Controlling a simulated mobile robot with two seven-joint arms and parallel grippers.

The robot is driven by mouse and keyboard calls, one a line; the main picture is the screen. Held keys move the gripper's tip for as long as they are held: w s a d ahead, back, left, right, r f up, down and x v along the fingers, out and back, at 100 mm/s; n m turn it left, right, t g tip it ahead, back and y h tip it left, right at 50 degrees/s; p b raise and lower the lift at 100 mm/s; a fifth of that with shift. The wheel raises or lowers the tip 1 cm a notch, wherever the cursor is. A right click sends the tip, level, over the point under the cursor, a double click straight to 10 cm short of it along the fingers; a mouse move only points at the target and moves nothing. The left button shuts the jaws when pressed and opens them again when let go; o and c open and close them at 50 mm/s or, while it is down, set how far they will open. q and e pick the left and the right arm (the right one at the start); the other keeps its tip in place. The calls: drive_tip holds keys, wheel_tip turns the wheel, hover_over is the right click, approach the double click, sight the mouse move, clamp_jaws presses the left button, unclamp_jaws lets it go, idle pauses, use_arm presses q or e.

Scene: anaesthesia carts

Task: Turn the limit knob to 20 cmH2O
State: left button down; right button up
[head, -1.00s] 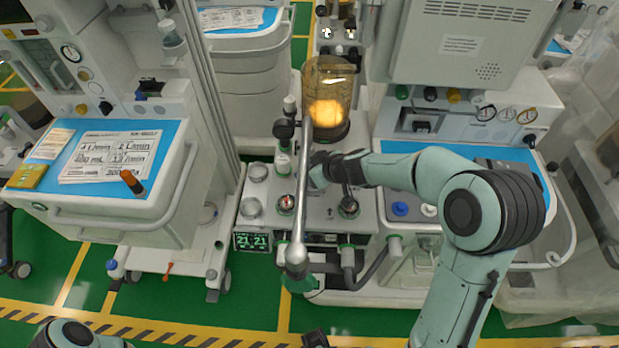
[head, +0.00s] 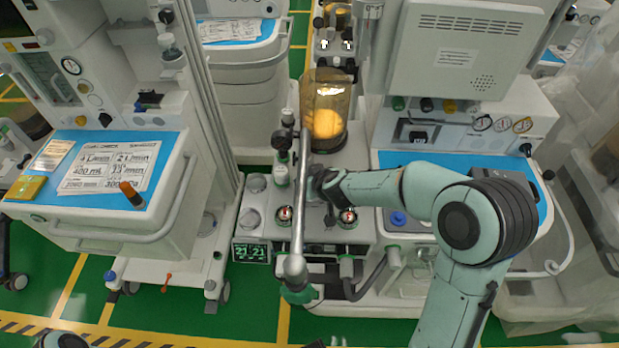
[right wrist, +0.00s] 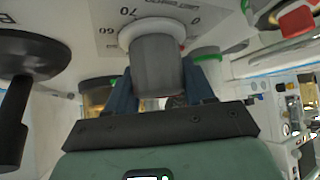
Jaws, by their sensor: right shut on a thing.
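The limit knob (right wrist: 158,65) is a grey cylinder on a white collar, under a panel with a printed scale; "70" and "0" are legible near it in the right wrist view. My right gripper (right wrist: 160,88) has its two blue fingers on either side of the knob and is shut on it. The knob's pointer cannot be made out. In the head view my right gripper (head: 318,182) is at the machine's top panel, just right of the metal post, and the knob is hidden there. My left gripper is out of view.
A metal post (head: 299,210) rises close to the left of my right gripper. A small green-digit display (head: 251,252) and two round gauges (head: 284,214) (head: 347,218) are nearby. An amber bellows cylinder (head: 326,110) stands behind. A cart (head: 120,225) is to the left.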

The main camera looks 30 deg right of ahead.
drive_tip(key=shift+d+m+h+p, duration=0.1)
drive_tip(key=shift+m+h+p, duration=0.4)
drive_tip(key=shift+m+p, duration=0.2)
drive_tip(key=o, duration=1)
